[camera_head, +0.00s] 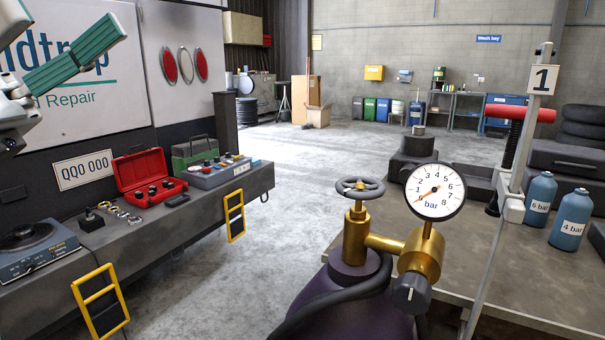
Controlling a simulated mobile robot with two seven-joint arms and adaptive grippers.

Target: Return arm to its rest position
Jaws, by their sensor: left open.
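My left gripper (68,32) is at the top left edge of the head view, raised in front of the white sign. Its green-padded finger points up and to the right. The jaws are open with nothing between them. The gripper is apart from the bench and everything on it. Part of my left arm is cut off by the frame edge. My right gripper is not in view.
A grey bench (150,228) at left holds a red open case (147,172), a green toolbox (194,150) and a round-plated device (36,245). A gas cylinder with a gauge (434,192) stands front centre. A workbench (520,270) is at right. Open floor lies between.

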